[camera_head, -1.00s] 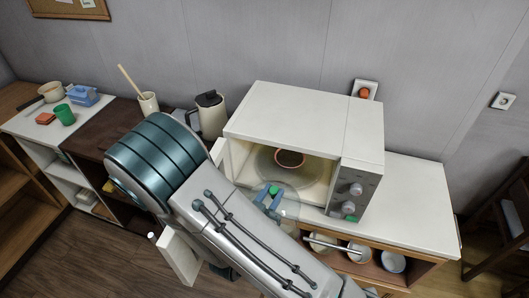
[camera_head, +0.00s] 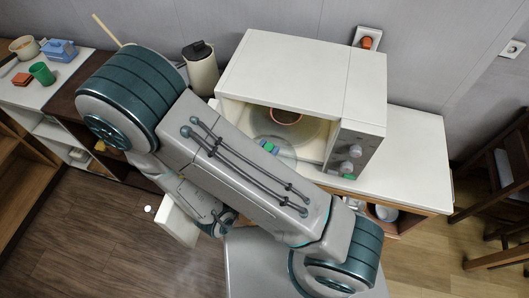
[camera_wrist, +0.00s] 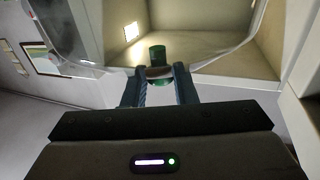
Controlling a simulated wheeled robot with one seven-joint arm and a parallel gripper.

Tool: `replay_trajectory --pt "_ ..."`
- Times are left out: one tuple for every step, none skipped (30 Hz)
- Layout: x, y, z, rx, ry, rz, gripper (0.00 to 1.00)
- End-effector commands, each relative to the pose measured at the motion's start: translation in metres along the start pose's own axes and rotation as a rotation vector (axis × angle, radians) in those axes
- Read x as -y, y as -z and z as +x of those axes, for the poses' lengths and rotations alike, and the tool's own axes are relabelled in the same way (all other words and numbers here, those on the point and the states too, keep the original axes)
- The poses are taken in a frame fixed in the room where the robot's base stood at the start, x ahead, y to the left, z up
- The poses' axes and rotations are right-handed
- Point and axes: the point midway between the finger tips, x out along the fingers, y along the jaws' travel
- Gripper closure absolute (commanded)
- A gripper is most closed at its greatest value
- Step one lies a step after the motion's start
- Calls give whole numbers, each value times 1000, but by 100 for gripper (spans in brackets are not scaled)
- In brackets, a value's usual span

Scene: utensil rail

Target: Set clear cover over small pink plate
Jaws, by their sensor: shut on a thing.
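The clear cover (camera_head: 285,158) is a see-through dome with a green knob (camera_wrist: 157,55). My gripper (camera_head: 268,147) is shut on that knob and holds the cover at the open front of the microwave. In the wrist view my two blue fingers (camera_wrist: 160,80) clasp the knob, and the cover's clear rim curves around it. A small round dish with a pinkish-brown rim (camera_head: 286,117), which looks like the pink plate, sits inside the microwave, behind and slightly right of my gripper. The cover is not seen over it. My arm hides the microwave's lower left front.
The white microwave (camera_head: 290,65) has its control panel (camera_head: 352,155) right of the opening. It stands on a white counter (camera_head: 420,160), clear on the right. A dark-lidded jug (camera_head: 201,68) stands left of it. A green cup (camera_head: 41,73) is farther left.

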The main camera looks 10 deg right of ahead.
Motion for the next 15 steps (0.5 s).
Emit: replay_trajectory --pt "1 0 5 0 -3 1 100" --pt "2 0 7 0 -3 1 100" --pt "3 0 11 0 -2 1 100" --pt "4 0 14 0 -3 1 100" --pt "5 0 17 0 -3 1 100" --pt "6 0 21 0 -2 1 100" --pt "7 0 24 0 -3 1 100" --pt "8 0 27 0 -3 2 100" --pt "10 0 31 0 -2 2 100" --pt "10 0 33 0 -3 2 100" --pt "11 0 36 0 -3 2 100" --pt "12 0 40 0 -2 2 100" --pt "13 0 43 -1 -3 1 100" --pt "14 0 46 -1 -2 1 100" --pt "15 0 50 -1 -2 0 100"
